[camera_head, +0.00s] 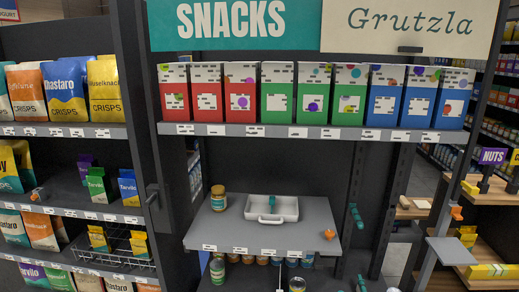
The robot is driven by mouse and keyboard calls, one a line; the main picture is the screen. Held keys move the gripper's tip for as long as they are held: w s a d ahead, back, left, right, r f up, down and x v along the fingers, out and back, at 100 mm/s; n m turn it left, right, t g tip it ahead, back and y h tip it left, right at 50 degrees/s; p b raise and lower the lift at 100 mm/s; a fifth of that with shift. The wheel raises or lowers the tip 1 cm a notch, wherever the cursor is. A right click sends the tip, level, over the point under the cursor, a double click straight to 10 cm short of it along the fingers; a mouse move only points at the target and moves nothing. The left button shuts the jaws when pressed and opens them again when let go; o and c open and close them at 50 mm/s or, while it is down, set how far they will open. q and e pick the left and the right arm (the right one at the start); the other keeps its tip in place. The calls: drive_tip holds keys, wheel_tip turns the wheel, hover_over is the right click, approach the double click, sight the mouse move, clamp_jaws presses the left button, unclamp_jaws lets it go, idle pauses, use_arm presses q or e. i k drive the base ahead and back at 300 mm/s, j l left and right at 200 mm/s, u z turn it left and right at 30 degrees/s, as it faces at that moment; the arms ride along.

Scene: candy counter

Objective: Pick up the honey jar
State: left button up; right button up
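Neither of my grippers shows in the head view, and nothing touches the jar on the middle shelf.
A white tray (287,217) with a small teal item in it sits right of the jar. A small orange item (329,234) lies near the shelf's right end. A row of snack boxes (276,95) fills the shelf above. Crisps bags (66,92) stand left.

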sight(218, 197)
drive_tip(key=i+l, duration=0.15)
drive_tip(key=i, duration=0.35)
drive_tip(key=i+l+u, duration=0.15)
drive_tip(key=i+u, duration=0.25)
drive_tip(key=i+l+u, duration=0.25)
drive_tip(key=u, duration=0.2)
